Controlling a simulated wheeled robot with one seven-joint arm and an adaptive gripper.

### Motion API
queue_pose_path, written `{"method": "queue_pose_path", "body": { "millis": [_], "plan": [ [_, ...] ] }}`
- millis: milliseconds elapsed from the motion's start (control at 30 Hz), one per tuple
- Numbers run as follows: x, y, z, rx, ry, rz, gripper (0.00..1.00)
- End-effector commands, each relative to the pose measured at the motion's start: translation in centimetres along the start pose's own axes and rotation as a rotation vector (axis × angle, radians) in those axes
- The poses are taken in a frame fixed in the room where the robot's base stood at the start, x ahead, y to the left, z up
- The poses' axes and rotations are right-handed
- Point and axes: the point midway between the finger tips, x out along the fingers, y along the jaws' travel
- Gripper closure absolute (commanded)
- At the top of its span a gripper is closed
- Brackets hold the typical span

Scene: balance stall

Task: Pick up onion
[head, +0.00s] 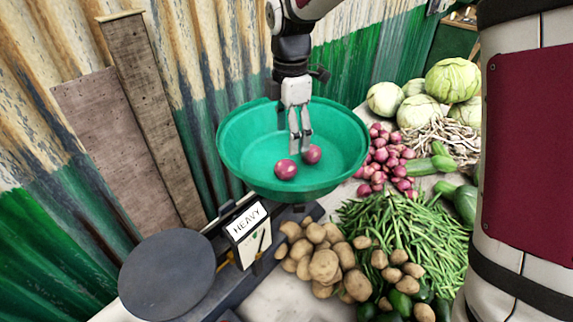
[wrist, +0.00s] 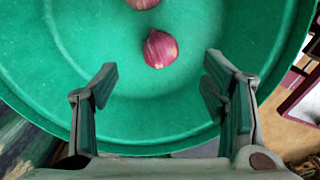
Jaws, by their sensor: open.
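Two red-purple onions lie in the green bowl (head: 240,150) of the balance. One onion (head: 286,170) is nearer the front of the bowl, and the other onion (head: 312,154) is to its right, close to my fingers. My gripper (head: 300,146) points down into the bowl, open and empty. In the wrist view one onion (wrist: 160,49) lies ahead of the gap between the fingers (wrist: 160,92), apart from both. The other onion (wrist: 143,3) is cut off by the top edge. I cannot tell the exact height of the fingertips above the bowl.
The balance has a dark round plate (head: 168,275) at left and a "HEAVY" sign (head: 248,222). Potatoes (head: 324,265), green beans (head: 410,235), a pile of onions (head: 380,160) and cabbages (head: 453,80) crowd the right. A corrugated wall (head: 190,60) stands behind.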

Motion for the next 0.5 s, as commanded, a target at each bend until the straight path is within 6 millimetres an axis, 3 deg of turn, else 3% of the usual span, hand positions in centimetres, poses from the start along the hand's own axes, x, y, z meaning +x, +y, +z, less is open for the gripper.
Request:
{"method": "queue_pose_path", "body": {
  "millis": [200,500],
  "plan": [
    [3.5,-0.1,0.0,0.001,0.000,-0.002,0.33],
    [5.8,-0.2,-0.3,0.001,-0.001,-0.004,0.33]
  ]
}}
